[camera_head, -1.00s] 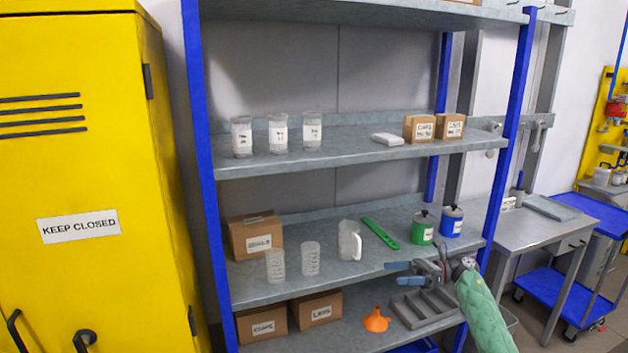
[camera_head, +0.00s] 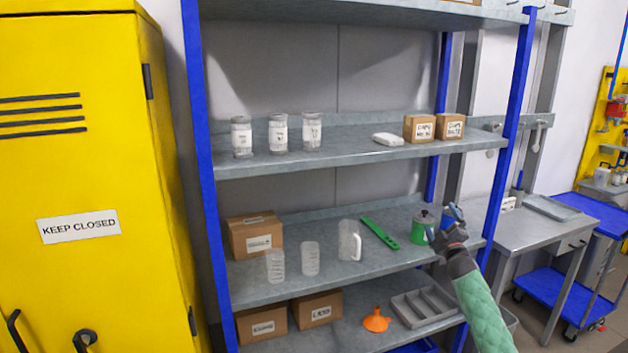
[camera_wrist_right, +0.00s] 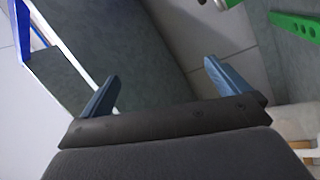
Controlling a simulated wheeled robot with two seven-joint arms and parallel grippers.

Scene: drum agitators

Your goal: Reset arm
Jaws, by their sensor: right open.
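My right gripper (camera_head: 443,220) is raised in front of the right end of the middle shelf, with its blue fingers spread and nothing between them. The green canister (camera_head: 419,228) stands just left of the fingers. In the right wrist view the two blue fingers (camera_wrist_right: 161,72) are wide apart, with grey surface and floor beyond. My right forearm comes up from the lower right. My left gripper is not in view.
The shelf rack (camera_head: 300,283) holds clear beakers (camera_head: 310,259), a green perforated bar (camera_head: 379,233), boxes and labelled jars. A grey divided tray (camera_head: 425,306) and orange funnel (camera_head: 376,320) sit below. A yellow cabinet (camera_head: 90,180) stands left, a metal table (camera_head: 535,232) right.

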